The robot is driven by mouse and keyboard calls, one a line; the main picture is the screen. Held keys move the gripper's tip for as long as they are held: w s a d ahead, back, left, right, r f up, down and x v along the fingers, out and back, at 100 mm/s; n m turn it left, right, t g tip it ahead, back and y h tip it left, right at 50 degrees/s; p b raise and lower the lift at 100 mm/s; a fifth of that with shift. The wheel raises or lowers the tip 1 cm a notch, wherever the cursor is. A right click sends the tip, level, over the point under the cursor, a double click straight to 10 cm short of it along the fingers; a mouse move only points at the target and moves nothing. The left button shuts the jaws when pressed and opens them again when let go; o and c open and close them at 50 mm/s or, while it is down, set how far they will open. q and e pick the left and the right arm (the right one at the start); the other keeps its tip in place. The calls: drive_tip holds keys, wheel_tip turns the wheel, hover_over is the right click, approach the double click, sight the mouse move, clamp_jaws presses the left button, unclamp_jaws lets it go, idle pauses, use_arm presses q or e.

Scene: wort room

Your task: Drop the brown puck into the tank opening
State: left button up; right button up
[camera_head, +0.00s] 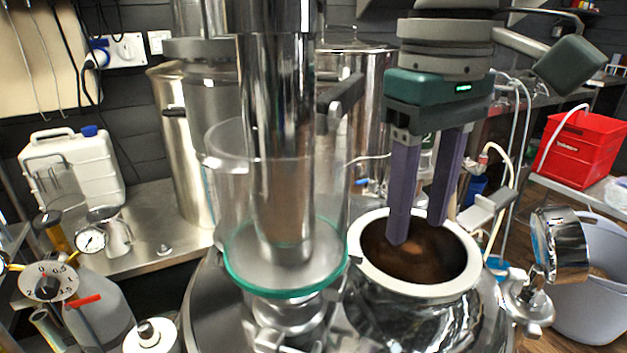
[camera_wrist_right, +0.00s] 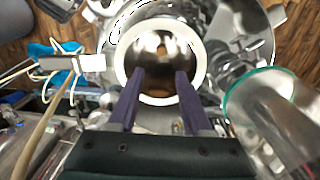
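The tank opening (camera_head: 415,288) is a round mouth with a pale rim on a shiny metal vessel. Its inside looks dark brown with a lighter reddish patch; I cannot tell whether this is the brown puck, liquid or a reflection. The opening also shows in the right wrist view (camera_wrist_right: 200,60). My right gripper (camera_head: 417,231) points down into the opening, its two purple fingers apart with nothing visible between them. In the right wrist view the fingers (camera_wrist_right: 160,73) are also apart, over the opening. No separate brown puck can be made out. My left gripper is not in view.
A clear cylinder with a green rim (camera_head: 285,287) and a metal column stands close left of the opening. A chrome fitting (camera_head: 560,243) stands to its right. A red crate (camera_head: 583,150) and a grey bin (camera_head: 590,310) are farther right. A white canister (camera_head: 75,170) stands left.

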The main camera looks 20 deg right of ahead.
drive_tip(key=shift+o, duration=0.4)
drive_tip(key=shift+r, duration=0.15)
wheel_tip(320, 180, up, 10)
drive_tip(key=p, duration=0.1)
drive_tip(key=shift+a, duration=0.15)
drive_tip(key=shift+s, duration=0.15)
